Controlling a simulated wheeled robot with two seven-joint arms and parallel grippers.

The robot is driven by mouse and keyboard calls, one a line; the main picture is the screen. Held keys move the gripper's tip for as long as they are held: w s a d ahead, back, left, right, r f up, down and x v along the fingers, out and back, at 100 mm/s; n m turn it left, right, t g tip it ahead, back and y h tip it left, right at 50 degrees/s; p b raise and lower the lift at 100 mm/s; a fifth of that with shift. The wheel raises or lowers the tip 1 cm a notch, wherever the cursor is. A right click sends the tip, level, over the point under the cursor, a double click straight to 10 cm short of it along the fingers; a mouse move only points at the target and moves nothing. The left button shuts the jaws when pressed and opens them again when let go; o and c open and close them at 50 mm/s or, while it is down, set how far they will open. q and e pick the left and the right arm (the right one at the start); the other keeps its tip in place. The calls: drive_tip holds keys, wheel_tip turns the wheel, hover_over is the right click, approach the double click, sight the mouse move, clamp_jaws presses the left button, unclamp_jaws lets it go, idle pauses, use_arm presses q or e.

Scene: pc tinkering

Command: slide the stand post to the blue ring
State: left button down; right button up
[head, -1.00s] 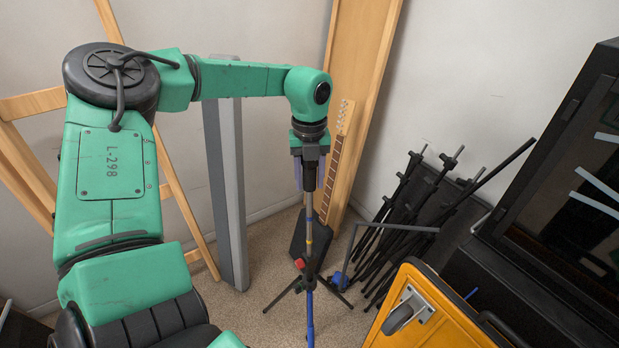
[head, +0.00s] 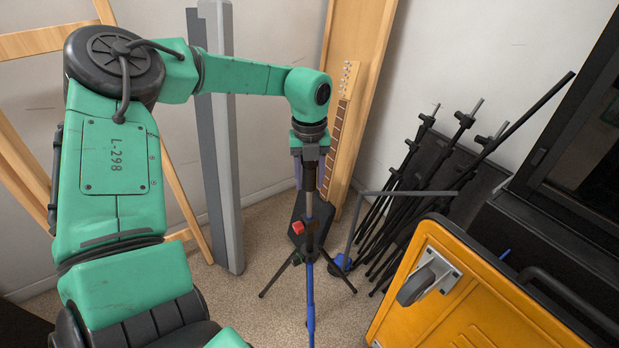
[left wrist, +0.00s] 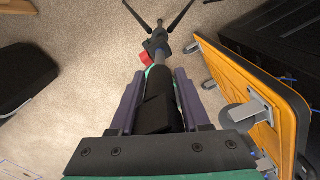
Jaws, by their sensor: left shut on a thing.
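My left gripper (head: 310,170) is shut on the black top section of the stand post, seen best in the left wrist view (left wrist: 157,108). A short grey length of the stand post (head: 309,206) shows between the black section and the dark collar with a red knob (head: 297,228). Below the collar are a blue lower tube (head: 310,300) and spread black tripod legs (head: 338,278). The post is about upright. I cannot make out a separate blue ring on the exposed post. My right gripper is not in view.
A yellow case with a caster (head: 415,285) stands close on the right. Several folded black stands (head: 440,150) lean behind it. A guitar (head: 341,130) and a wooden board (head: 355,60) are behind the post.

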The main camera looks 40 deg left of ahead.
use_arm(q)
drive_tip(key=c, duration=0.5)
unclamp_jaws()
drive_tip(key=shift+r, duration=0.1)
wheel_tip(320, 180, up, 14)
drive_tip(key=shift+r+b, duration=0.2)
drive_tip(key=shift+b, duration=0.1)
